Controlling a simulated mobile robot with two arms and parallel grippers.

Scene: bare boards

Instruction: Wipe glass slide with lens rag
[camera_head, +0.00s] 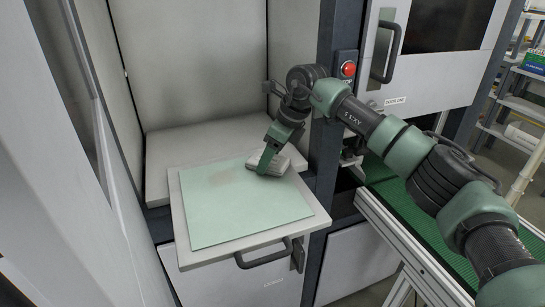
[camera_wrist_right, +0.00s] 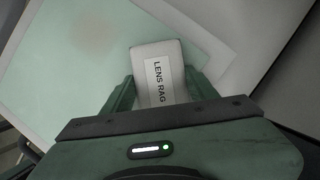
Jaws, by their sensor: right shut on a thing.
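The glass slide (camera_head: 240,222) is a flat pale green sheet lying on a white pull-out shelf (camera_head: 318,222). A faint brownish smudge (camera_head: 226,177) marks its far part, and the slide also shows in the right wrist view (camera_wrist_right: 50,60). My right gripper (camera_head: 268,160) is shut on the lens rag (camera_head: 282,165), a whitish pad at the slide's far right corner. In the right wrist view the rag (camera_wrist_right: 158,75) sits between both fingers with its label "LENS RAG" showing. I cannot tell whether the rag touches the slide. My left gripper is not in view.
A dark post with a red button (camera_head: 348,69) stands just right of the shelf. A green conveyor (camera_head: 420,215) runs at the right. A dark handle (camera_head: 264,257) is at the shelf's front. Cabinet walls close in the left and back.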

